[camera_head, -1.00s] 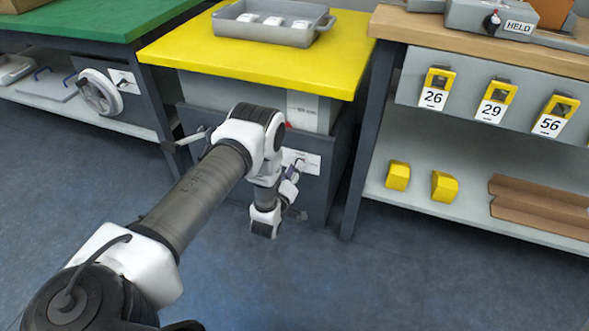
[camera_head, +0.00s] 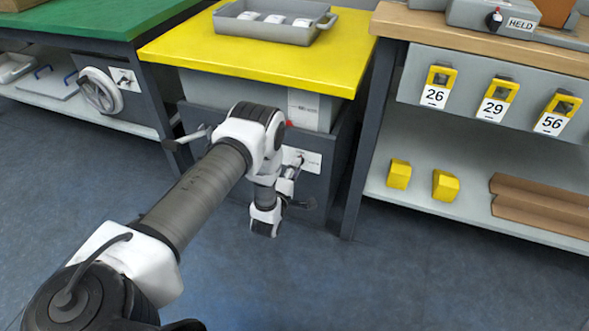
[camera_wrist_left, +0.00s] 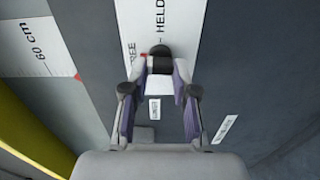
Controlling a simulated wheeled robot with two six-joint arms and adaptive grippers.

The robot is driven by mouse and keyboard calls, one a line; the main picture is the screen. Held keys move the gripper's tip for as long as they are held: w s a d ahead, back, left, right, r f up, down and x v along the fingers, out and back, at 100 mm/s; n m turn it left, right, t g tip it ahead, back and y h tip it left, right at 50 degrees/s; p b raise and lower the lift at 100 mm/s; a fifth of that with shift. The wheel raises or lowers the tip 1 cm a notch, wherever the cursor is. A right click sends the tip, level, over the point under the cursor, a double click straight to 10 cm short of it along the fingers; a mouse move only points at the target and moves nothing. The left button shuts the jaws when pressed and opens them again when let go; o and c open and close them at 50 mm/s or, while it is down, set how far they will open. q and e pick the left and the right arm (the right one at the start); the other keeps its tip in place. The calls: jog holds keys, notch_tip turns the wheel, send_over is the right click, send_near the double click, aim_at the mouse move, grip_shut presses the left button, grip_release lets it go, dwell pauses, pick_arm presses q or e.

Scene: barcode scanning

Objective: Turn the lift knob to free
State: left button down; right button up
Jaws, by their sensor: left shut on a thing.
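The lift knob (camera_wrist_left: 160,62) is a small dark knob in the left wrist view, on a white label (camera_wrist_left: 195,25) reading FREE and HELD. My left gripper (camera_wrist_left: 160,68) is shut on it, with one fingertip on each side. The fingers cover part of the knob and label, so I cannot tell which word it points to. In the head view the left gripper (camera_head: 295,168) is at the front of the yellow-topped table (camera_head: 260,65), by a white label plate (camera_head: 308,160). My arm hides much of that front. My right gripper is not in view.
A grey tray (camera_head: 270,33) holds white items on the yellow top. A 60 cm scale (camera_wrist_left: 40,45) with a red pointer is beside the knob. A green bench (camera_head: 100,25) with a handwheel (camera_head: 100,90) stands left; a shelf with numbered tags (camera_head: 492,105) stands right. Floor in front is open.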

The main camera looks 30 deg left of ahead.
pick_arm(q)
jog(key=shift+n, duration=0.3)
jog(key=c, duration=0.9)
grip_release()
jog(key=v, duration=0.7)
jog(key=shift+s, duration=0.2)
jog(key=shift+d, duration=0.1)
